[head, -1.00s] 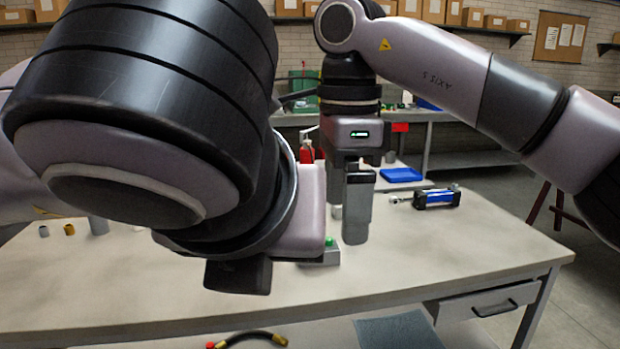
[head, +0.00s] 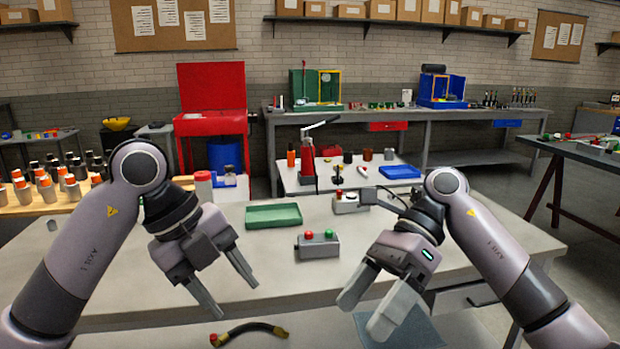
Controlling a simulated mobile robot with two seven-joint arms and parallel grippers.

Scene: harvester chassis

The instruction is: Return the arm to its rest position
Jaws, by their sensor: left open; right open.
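My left arm comes in from the left, and its gripper (head: 232,291) hangs over the near left part of the light workbench (head: 150,266). Its two fingers are spread, with nothing between them. My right arm comes in from the right, and its gripper (head: 366,312) hangs near the front edge of the bench at the right. Its fingers are also apart and empty.
A grey box with a red and a green button (head: 318,246) stands on the bench between my arms. A green tray (head: 274,216) lies behind it. A small device with a red button (head: 346,202) stands further back. A hose (head: 250,330) lies below the front edge.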

